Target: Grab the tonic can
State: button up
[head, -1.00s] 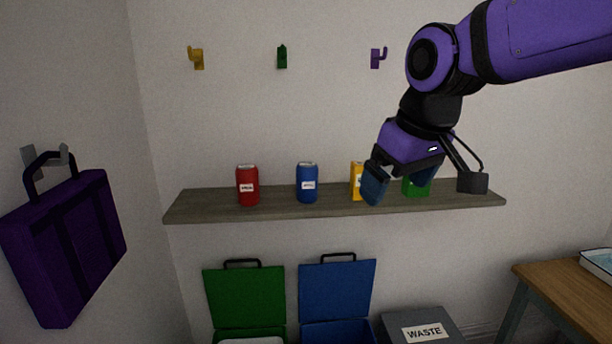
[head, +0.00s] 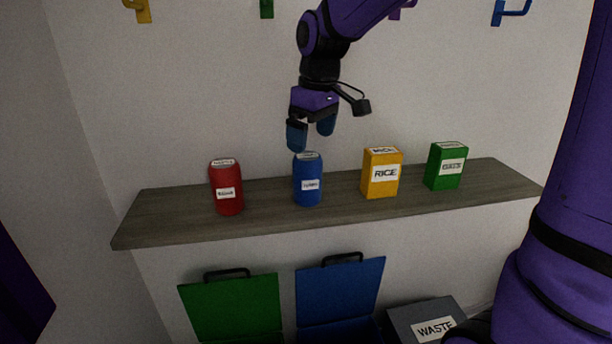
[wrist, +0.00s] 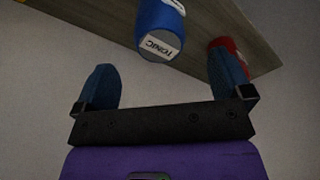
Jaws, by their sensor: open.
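The tonic can is a blue can (head: 308,193) with a white label, upright on the wall shelf (head: 265,210) between a red can and a yellow box. In the wrist view the tonic can (wrist: 160,22) shows at the top, its TONIC label readable, beyond the fingertips and roughly between them. My gripper (head: 312,138) is open and empty. In the head view it appears just above the can's top, fingers pointing down. In the wrist view its two blue fingers (wrist: 163,82) are wide apart, with clear space between them and the can.
A red can (head: 227,190) stands left of the tonic can; a yellow RICE box (head: 381,174) and a green box (head: 446,167) stand to its right. Below are a green bin lid (head: 235,308), a blue bin lid (head: 340,290) and a WASTE bin (head: 425,318). Hooks line the wall above.

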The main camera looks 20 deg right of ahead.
aim_at(308, 156)
jog(key=shift+w+a+f, duration=0.1)
jog(key=shift+w+f, duration=0.1)
jog(key=shift+f, duration=1.25)
jog(key=shift+w+a+f, duration=0.15)
jog(key=shift+w+f, duration=0.05)
jog(key=shift+f, duration=1.2)
jog(key=shift+w+a+f, duration=0.1)
jog(key=shift+w+f, duration=0.1)
jog(key=shift+f, duration=1.25)
jog(key=c, duration=1)
jog(key=shift+r, duration=0.2)
